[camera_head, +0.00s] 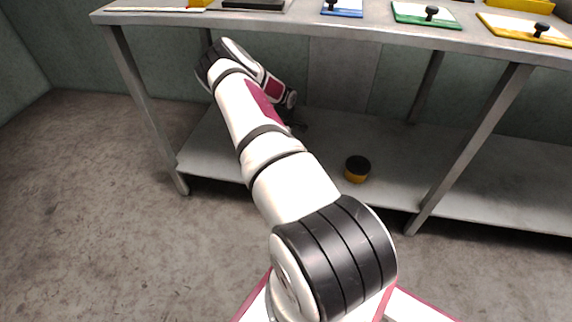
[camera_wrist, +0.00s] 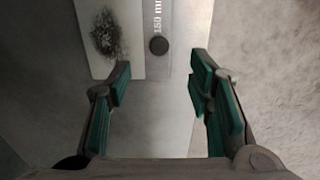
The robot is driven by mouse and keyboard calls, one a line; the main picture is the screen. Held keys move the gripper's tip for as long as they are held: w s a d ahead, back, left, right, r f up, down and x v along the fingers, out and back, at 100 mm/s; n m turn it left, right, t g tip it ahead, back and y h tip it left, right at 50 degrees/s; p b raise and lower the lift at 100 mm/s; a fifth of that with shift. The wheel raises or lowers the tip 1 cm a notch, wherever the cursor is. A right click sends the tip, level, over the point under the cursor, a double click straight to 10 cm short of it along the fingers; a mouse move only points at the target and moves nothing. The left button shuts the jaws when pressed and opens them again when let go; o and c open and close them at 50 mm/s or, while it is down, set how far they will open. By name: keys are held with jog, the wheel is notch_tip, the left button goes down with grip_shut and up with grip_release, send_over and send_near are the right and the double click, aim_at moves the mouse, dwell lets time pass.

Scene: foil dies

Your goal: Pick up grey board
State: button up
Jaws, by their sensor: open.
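In the wrist view, a flat grey piece (camera_wrist: 182,52) lettered "150 mm" lies at the top centre, with a round dark knob (camera_wrist: 158,45) at its left edge. I take it to be the grey board; its top runs out of the frame. A paler panel with a dark scribbled patch (camera_wrist: 108,35) lies just left of it. My gripper (camera_wrist: 162,78) is open, with green-padded fingers on either side and nothing between them. The knob lies ahead of the fingertips in the picture. In the head view my arm hides the board, and the gripper cannot be made out clearly.
A metal table (camera_head: 300,22) carries blue (camera_head: 342,12), green (camera_head: 425,18) and yellow (camera_head: 520,27) framed boards with black knobs. Its lower shelf (camera_head: 330,135) holds a black-and-yellow round item (camera_head: 357,169). Table legs flank the arm. The floor at left is clear.

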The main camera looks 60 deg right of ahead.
notch_tip(320, 180, down, 10)
jog(key=b, duration=0.4)
jog(key=shift+w+r+b, duration=0.15)
jog(key=shift+r+b, duration=0.05)
jog(key=shift+b, duration=0.2)
jog(key=shift+c, duration=0.2)
grip_shut()
